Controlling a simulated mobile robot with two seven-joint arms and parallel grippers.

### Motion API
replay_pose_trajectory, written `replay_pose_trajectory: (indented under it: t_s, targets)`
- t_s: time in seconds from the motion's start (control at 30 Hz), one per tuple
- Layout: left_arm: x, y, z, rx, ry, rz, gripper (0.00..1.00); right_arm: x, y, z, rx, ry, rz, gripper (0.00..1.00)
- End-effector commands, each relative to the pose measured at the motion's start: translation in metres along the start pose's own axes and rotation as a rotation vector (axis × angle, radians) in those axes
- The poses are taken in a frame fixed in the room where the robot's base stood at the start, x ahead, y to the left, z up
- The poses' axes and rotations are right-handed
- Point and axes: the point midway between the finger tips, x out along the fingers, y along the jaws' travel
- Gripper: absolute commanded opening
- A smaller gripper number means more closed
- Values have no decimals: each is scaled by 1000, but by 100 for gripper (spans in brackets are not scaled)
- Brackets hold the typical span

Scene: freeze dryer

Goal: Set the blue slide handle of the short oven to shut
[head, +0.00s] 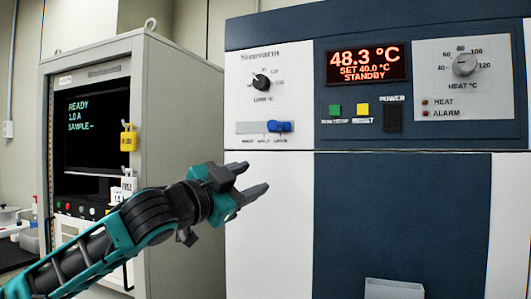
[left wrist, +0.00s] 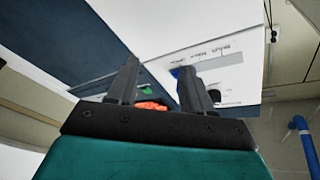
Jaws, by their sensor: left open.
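The short oven (head: 400,200) is the white and dark blue cabinet at the right of the head view. Its blue slide handle (head: 279,126) sits at the right end of a horizontal grey slot (head: 250,128) on the white panel. Small labels run under the slot, too blurred to read. My left gripper (head: 255,177) is open and empty, below and left of the handle, apart from it. In the left wrist view, the handle (left wrist: 175,73) shows as a blue bit partly hidden by the right finger of my left gripper (left wrist: 158,66). My right gripper is not in view.
A black dial (head: 262,82) is above the slot. Right of it are the red display (head: 366,64), a green button (head: 335,110), a yellow button (head: 363,109) and a grey dial (head: 465,64). A grey cabinet (head: 185,130) with a screen stands at left, behind my arm.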

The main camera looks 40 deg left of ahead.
Motion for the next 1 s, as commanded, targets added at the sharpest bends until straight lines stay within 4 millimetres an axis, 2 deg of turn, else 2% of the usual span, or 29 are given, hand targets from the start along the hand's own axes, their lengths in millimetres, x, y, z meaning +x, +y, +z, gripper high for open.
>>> replay_pose_trajectory:
  t_s: [0.03,0.13,0.23,0.37,0.6,0.67,1.0]
  targets:
    - [-8,-16,-20,37,24,-28,51,2,0,3,0,-1,-1,63]
    - [-20,-35,-47,78,48,-62,51,3,0,4,0,-1,-1,63]
    - [-26,-45,-60,96,59,-80,51,3,0,3,-1,0,-2,63]
    - [-24,-50,-65,98,60,-85,51,-1,0,-3,-3,4,-1,63]
    - [-1,-54,-70,94,63,-83,51,-16,7,-23,-15,20,16,63]
    - [7,-55,-70,91,62,-85,51,-18,12,-22,-16,16,25,63]
    - [67,-58,-72,92,62,-84,51,-37,12,-42,-13,1,27,63]
